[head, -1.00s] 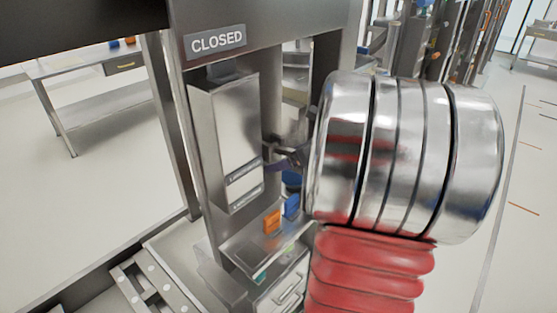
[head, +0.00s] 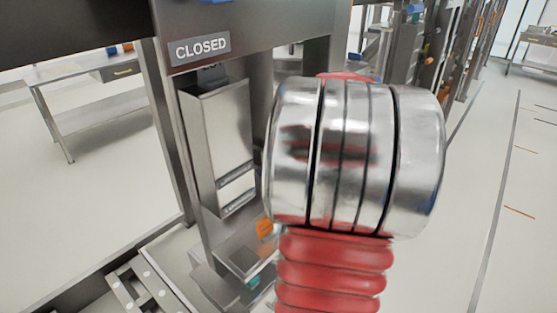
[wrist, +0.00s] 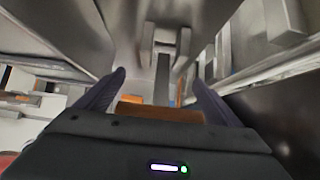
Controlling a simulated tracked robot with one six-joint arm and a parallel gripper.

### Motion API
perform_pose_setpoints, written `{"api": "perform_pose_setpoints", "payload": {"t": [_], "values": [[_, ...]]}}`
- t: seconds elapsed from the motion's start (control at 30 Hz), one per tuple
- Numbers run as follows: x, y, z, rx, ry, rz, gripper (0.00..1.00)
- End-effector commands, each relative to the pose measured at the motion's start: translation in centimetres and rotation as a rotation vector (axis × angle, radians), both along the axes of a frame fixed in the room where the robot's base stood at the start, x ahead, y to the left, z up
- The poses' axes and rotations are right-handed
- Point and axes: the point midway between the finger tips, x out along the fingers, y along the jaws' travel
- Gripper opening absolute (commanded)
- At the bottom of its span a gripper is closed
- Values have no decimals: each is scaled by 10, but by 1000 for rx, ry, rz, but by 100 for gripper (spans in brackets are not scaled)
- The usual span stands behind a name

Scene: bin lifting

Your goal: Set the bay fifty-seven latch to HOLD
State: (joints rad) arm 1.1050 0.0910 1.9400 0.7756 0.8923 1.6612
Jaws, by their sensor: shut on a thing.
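In the wrist view my gripper (wrist: 159,78) has its two dark fingers apart, with an orange-brown piece (wrist: 160,112) between them near their base. It is shut on this piece. In the head view my silver and red arm hides the gripper. A grey metal box (head: 217,135) with two small label strips is fixed to the upright frame, left of my arm. A sign reading CLOSED (head: 199,48) is on the beam above it. I cannot make out a bay number or a HOLD mark, or tell which part is the latch.
An orange block (head: 264,228) and a teal piece (head: 254,282) show low beside my arm. A roller rail (head: 145,285) lies at the lower left. A steel table (head: 95,80) stands behind.

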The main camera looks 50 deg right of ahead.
Motion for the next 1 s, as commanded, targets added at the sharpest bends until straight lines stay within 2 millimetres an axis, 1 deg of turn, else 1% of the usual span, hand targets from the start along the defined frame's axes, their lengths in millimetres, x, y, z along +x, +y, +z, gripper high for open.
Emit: {"api": "perform_pose_setpoints", "payload": {"t": [0.13,0.17,0.23,0.27,0.53,0.67,0.77,1.0], "values": [[2,1,2,-1,-5,2,47],[2,0,2,-1,-5,2,89],[1,0,2,-1,-4,2,93],[1,0,2,-1,-4,2,95],[-1,-1,2,-2,-3,-1,95],[-5,-1,8,-3,-4,-3,95],[-12,-1,16,-3,-4,-4,95],[-38,0,47,-5,-4,-5,95]]}}
